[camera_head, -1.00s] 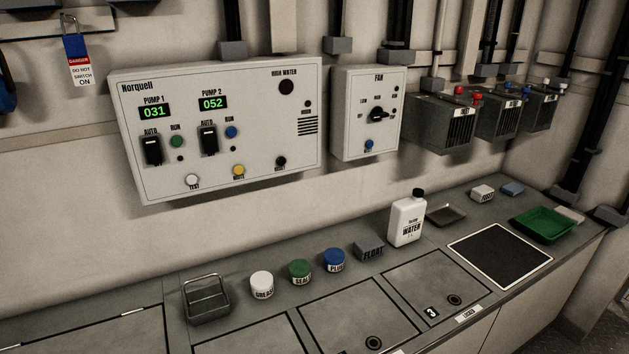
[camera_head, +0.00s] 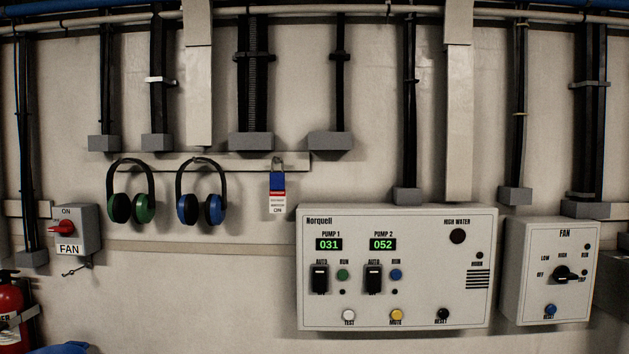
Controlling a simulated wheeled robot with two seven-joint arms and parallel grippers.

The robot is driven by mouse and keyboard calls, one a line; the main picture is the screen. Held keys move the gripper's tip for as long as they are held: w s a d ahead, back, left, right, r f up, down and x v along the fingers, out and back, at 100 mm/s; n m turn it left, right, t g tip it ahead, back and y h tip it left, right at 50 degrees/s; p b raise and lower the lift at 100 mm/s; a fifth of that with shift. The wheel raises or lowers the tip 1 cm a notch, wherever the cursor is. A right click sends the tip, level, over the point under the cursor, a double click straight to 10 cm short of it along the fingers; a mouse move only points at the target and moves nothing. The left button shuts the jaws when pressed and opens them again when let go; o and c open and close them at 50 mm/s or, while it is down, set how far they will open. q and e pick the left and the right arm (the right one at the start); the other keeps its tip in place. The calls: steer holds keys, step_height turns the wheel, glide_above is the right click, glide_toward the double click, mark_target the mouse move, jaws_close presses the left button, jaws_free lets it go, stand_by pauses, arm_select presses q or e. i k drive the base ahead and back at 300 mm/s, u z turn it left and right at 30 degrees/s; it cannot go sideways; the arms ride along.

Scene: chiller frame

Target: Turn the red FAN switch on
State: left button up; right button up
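The red FAN switch (camera_head: 62,228) is a red rotary handle on a small grey box (camera_head: 86,229) on the wall at the far left. The box has an ON label above the handle and a FAN label below it. The handle lies roughly sideways, not pointing straight up at ON. A small dark hook or clip hangs under the box. A separate FAN panel (camera_head: 545,270) with a black knob (camera_head: 565,274) is at the far right. Neither of my grippers shows in the head view.
Green earmuffs (camera_head: 143,208) and blue earmuffs (camera_head: 189,208) hang right of the switch box. A padlock with a danger tag (camera_head: 278,203) hangs beyond them. The Norquell panel (camera_head: 440,308) is right of centre. A red extinguisher (camera_head: 10,310) stands at lower left.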

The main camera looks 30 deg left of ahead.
mark_target(66, 227)
steer(key=u, duration=2.15)
steer(key=k, duration=0.5)
steer(key=u, duration=0.9)
steer(key=i, duration=0.8)
steer(key=u, duration=0.25)
